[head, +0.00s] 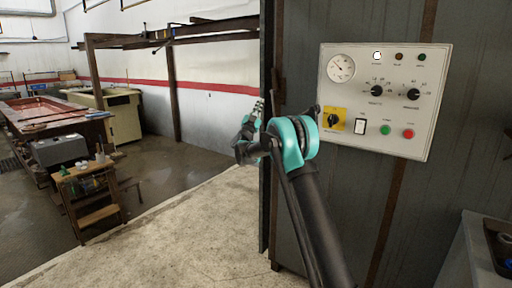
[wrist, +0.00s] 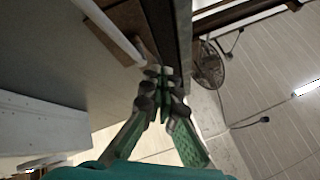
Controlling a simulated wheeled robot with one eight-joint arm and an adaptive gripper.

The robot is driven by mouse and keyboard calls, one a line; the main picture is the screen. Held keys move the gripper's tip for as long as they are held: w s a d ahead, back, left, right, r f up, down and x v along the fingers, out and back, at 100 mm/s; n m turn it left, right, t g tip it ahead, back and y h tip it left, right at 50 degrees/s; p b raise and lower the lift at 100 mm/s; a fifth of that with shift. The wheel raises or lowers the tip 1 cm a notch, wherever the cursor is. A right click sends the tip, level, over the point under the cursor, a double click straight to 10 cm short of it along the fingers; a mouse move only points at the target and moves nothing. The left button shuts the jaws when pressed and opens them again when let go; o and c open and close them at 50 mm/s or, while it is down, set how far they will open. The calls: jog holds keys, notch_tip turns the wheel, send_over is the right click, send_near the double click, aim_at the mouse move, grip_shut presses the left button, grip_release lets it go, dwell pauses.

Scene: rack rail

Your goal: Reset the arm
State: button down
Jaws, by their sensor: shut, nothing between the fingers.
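My gripper (head: 258,108) is raised in front of the dark edge of the metal wall in the head view, its fingers pointing up. In the wrist view my gripper (wrist: 161,75) has its fingertips together with nothing between them. My arm, black with teal joints, rises from the bottom of the head view, bent at a teal joint just left of the control panel (head: 384,150). The panel has a gauge, knobs, a yellow switch plate and green and red buttons.
A wooden step stand (head: 95,212) and a long reddish table (head: 45,115) stand at the left. A cream-coloured tub (head: 122,118) is behind them. A grey box (head: 470,255) is at the lower right. The pale floor (head: 190,235) left of my arm is clear.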

jog(key=s+d+f+n+g+y, duration=0.3)
jog(key=s+d+f+g, duration=0.2)
jog(key=s+f, duration=0.8)
jog(key=s+d+f+n+g+y, duration=0.4)
jog(key=s+f, duration=0.9)
jog(key=s, duration=1.5)
jog(key=s+d+f+n+g+y, duration=0.3)
jog(key=s+d+f+g, duration=0.5)
jog(key=s+f, duration=0.6)
jog(key=s+g+y, duration=0.1)
jog(key=s, duration=0.6)
jog(key=shift+s+g, duration=0.3)
jog(key=shift+s, duration=0.05)
jog(key=shift+r, duration=0.1)
